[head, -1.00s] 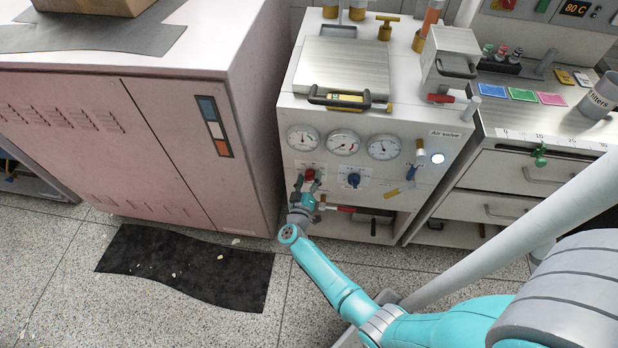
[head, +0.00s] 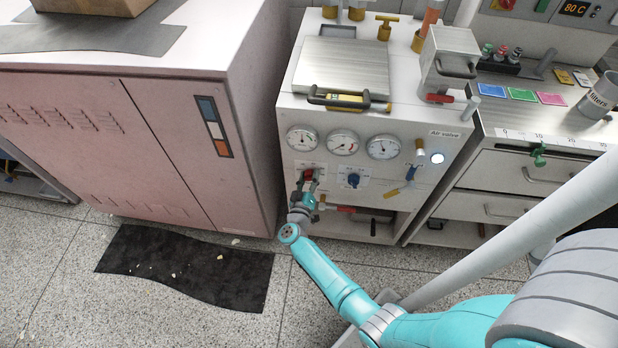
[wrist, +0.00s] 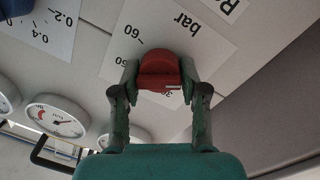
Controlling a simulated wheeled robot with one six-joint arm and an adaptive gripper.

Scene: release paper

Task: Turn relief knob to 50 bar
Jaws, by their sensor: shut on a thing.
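The red knob (wrist: 158,68) sits on a white scale plate (wrist: 205,50) marked "bar" on the cabinet front. The plate appears upside down in the wrist view, and only "Re" of a label beside it shows. My gripper (wrist: 159,84) is shut on the red knob, one finger on each side. A small pale mark shows at the knob's edge near the "30", but the exact setting cannot be read. In the head view the red knob (head: 308,174) is below the left gauge, with my gripper (head: 308,184) at it from below.
A blue knob (head: 353,180) is just to the right, and a blue-handled valve (head: 411,173) further right. Three round gauges (head: 343,142) are above. A red-handled lever (head: 340,209) lies close below right of my gripper. A pink cabinet (head: 170,130) stands close on the left.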

